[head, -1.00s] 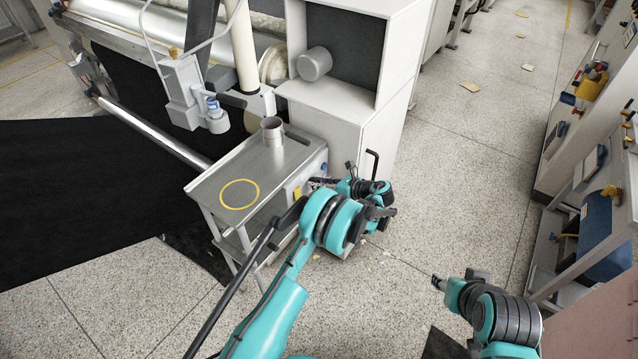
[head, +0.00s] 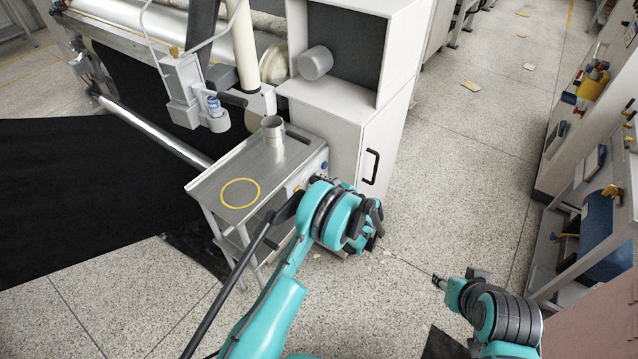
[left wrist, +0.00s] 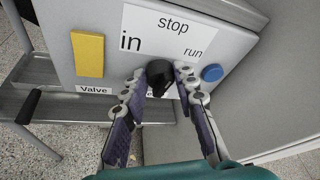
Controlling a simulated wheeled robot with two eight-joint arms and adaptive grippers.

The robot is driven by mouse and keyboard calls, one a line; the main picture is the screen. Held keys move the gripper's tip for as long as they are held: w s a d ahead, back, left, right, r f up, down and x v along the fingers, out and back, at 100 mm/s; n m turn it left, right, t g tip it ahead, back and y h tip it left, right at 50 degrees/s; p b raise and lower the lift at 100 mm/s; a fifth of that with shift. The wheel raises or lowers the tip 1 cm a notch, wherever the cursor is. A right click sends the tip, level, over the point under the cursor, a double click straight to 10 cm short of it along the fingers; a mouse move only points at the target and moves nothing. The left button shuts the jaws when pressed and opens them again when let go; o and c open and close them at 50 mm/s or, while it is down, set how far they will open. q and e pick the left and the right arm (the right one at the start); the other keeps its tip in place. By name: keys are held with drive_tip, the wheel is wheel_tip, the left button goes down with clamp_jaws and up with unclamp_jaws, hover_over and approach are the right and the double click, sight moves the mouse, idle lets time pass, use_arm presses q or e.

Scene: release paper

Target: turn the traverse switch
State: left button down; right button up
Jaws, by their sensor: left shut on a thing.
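The traverse switch is a black knob (left wrist: 158,72) on a light grey panel, below a white label reading "in", "stop" and "run". In the left wrist view my left gripper (left wrist: 160,78) has a finger on each side of the knob and is shut on it. Which mark the knob points to is unclear. In the head view my left gripper (head: 318,181) is at the end face of the small metal side table, and my own wrist hides the knob there. My right gripper (head: 440,283) is low at the right, away from the panel, its fingers unclear.
A yellow plate (left wrist: 88,54) labelled "Valve" is left of the knob; a blue button (left wrist: 211,73) is right of it. A white cabinet (head: 345,125) with a black handle (head: 371,166) adjoins the panel. A metal cup (head: 272,131) stands on the table. Open floor lies right.

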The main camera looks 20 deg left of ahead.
use_arm(q)
drive_tip(key=shift+n+t, duration=0.4)
drive_tip(key=shift+n, duration=0.2)
drive_tip(key=c, duration=1.2)
unclamp_jaws()
drive_tip(key=shift+f, duration=0.1)
drive_tip(key=v, duration=1.2)
drive_tip(key=shift+s+a, duration=0.1)
